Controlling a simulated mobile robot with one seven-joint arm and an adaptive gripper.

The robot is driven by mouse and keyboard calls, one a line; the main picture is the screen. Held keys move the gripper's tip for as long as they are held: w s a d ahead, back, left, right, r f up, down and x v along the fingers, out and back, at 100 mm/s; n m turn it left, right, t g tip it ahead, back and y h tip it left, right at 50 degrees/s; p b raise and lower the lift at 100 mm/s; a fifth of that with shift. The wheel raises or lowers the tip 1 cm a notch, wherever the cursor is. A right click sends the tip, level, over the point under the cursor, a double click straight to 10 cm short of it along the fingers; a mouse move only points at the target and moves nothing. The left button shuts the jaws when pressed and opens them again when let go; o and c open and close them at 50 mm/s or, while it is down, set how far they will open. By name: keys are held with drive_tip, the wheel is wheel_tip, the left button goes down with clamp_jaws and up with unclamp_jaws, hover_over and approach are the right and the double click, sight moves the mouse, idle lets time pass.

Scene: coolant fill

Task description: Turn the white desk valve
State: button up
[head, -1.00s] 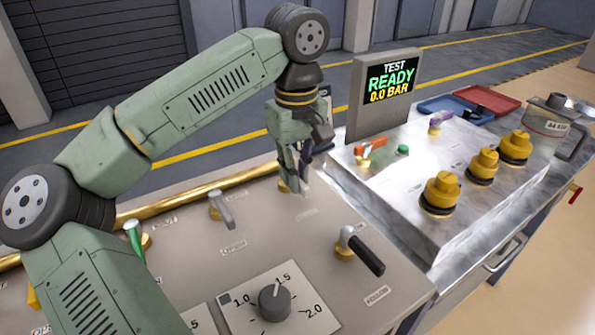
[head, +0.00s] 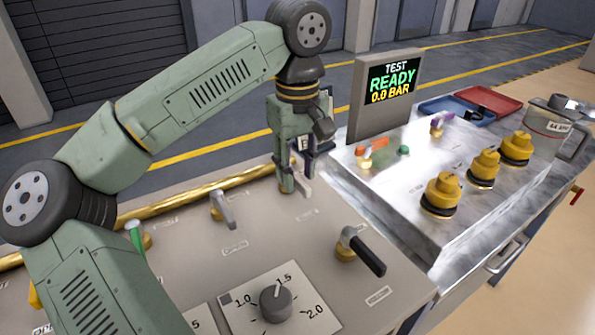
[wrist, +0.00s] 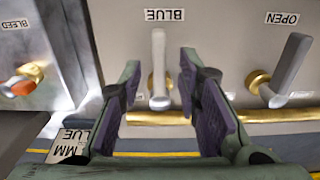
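The white desk valve (wrist: 159,72) has a pale lever on a brass stem, under a label reading BLUE. In the wrist view its lever stands between my two fingers, with a gap showing on each side. My gripper (wrist: 161,80) is open around it and does not visibly touch it. In the head view my gripper (head: 293,182) is low over the back right of the desk panel. There its fingers hide much of the valve, and only part of the pale lever (head: 304,186) shows.
A grey lever valve (head: 223,209), a black lever valve (head: 362,252), a green lever (head: 135,238) and a dial (head: 275,303) are on the panel. To the right stand a screen (head: 390,80) reading READY 0.0 BAR and a metal bench with yellow knobs (head: 441,194). A brass pipe (head: 178,203) runs behind.

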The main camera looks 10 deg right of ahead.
sight(297, 178)
wheel_tip(297, 178, up, 11)
idle(0.3)
